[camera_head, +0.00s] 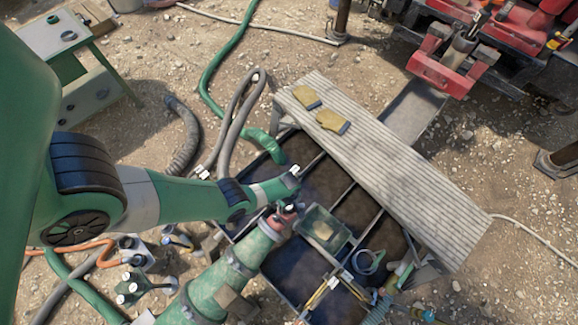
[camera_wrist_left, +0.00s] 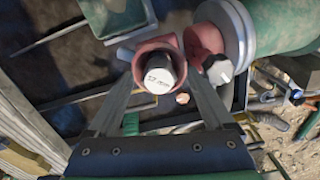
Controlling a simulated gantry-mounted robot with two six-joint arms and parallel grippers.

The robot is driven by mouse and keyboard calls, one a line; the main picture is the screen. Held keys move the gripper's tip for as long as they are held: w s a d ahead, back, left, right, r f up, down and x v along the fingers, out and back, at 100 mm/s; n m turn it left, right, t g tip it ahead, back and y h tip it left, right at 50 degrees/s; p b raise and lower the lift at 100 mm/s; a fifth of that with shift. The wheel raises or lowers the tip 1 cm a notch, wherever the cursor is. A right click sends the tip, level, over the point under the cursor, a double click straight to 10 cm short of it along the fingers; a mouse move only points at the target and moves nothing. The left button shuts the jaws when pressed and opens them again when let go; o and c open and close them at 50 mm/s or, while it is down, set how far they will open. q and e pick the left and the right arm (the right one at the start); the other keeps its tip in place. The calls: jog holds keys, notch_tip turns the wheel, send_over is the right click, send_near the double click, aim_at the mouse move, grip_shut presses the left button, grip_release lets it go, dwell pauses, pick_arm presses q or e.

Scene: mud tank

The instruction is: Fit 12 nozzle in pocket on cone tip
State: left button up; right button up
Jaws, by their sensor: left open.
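The green cone (camera_head: 232,268) rises from the bottom in the head view, its red tip near the tank's middle. In the wrist view the cone (camera_wrist_left: 275,25) is at the upper right, with a grey ring. A dark nozzle with a white, marked top (camera_wrist_left: 158,78) sits inside a red ring-shaped pocket (camera_wrist_left: 145,50); its marking is too small to read surely. A second white-topped piece (camera_wrist_left: 219,71) is at another red part beside the cone. My left gripper (camera_head: 286,205) is open, its fingers (camera_wrist_left: 160,72) on either side of the first nozzle. My right gripper is not seen.
The divided mud tank (camera_head: 298,275) lies below, with a clear green bin (camera_head: 308,222) just right of the cone tip. A ribbed board (camera_head: 385,165) with gloves (camera_head: 333,121) crosses behind. Hoses and bottles (camera_head: 130,287) lie at the lower left.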

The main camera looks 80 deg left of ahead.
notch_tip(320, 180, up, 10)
jog(key=p, duration=0.8)
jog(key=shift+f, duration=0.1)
